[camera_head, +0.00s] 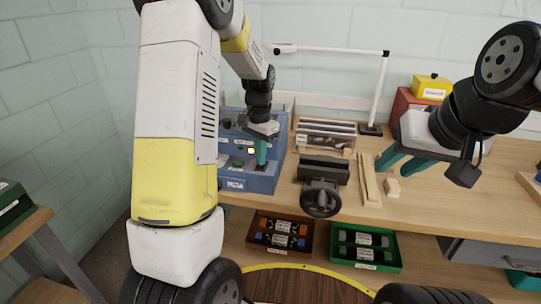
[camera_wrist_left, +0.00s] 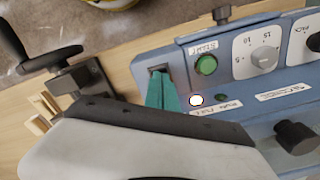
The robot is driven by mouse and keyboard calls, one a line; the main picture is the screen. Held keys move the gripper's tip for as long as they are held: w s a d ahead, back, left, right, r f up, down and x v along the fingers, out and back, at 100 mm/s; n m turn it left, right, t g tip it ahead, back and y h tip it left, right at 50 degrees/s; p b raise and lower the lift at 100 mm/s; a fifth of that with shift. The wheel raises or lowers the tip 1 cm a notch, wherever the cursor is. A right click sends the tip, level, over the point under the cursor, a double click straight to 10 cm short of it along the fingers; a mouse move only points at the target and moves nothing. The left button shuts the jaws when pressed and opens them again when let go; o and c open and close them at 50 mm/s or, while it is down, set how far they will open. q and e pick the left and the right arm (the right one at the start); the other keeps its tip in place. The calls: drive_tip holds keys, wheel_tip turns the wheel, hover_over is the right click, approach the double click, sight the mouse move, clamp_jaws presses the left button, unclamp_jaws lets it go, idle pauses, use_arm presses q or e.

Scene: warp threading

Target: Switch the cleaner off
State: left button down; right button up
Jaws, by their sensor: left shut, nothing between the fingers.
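The cleaner is a blue box (camera_head: 262,183) with a control panel at the back left of the bench; it also fills much of the left wrist view (camera_wrist_left: 180,52). Its panel has a green button (camera_wrist_left: 206,65) labelled START, a white dial (camera_wrist_left: 262,58), a brightly lit lamp (camera_wrist_left: 196,100) and a small dark green spot. My left gripper (camera_head: 261,153) is shut and empty, its teal fingertips (camera_wrist_left: 160,80) at a dark switch-like recess (camera_wrist_left: 158,69) near the panel's edge. Whether they touch it cannot be told. My right gripper (camera_head: 402,163) is open and empty above the bench at right.
A black vise (camera_head: 322,172) stands beside the cleaner, with wooden strips (camera_head: 368,180) and a small wood block (camera_head: 392,188) to its right. A brown tray (camera_head: 254,245) and a green tray (camera_head: 336,257) sit on the lower shelf. A white lamp (camera_head: 381,90) stands behind.

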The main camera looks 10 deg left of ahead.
use_arm(q)
drive_tip(key=shift+f, duration=0.5)
drive_tip(key=shift+r, duration=3.5)
drive_tip(key=shift+r, duration=0.1)
drive_tip(key=s+r+n+t+h, duration=0.1)
drive_tip(key=s+r+n+t, duration=0.15)
drive_tip(key=s+r, duration=0.7)
drive_tip(key=s+d+r+n+t, duration=0.1)
drive_tip(key=s+t, duration=0.1)
drive_tip(key=s, duration=0.5)
drive_tip(key=s+d+r+n+t+h, duration=0.1)
drive_tip(key=s+n, duration=0.1)
drive_tip(key=s, duration=0.5)
drive_tip(key=shift+s+t, duration=0.35)
drive_tip(key=shift+s, duration=0.05)
drive_tip(key=shift+d, duration=0.1)
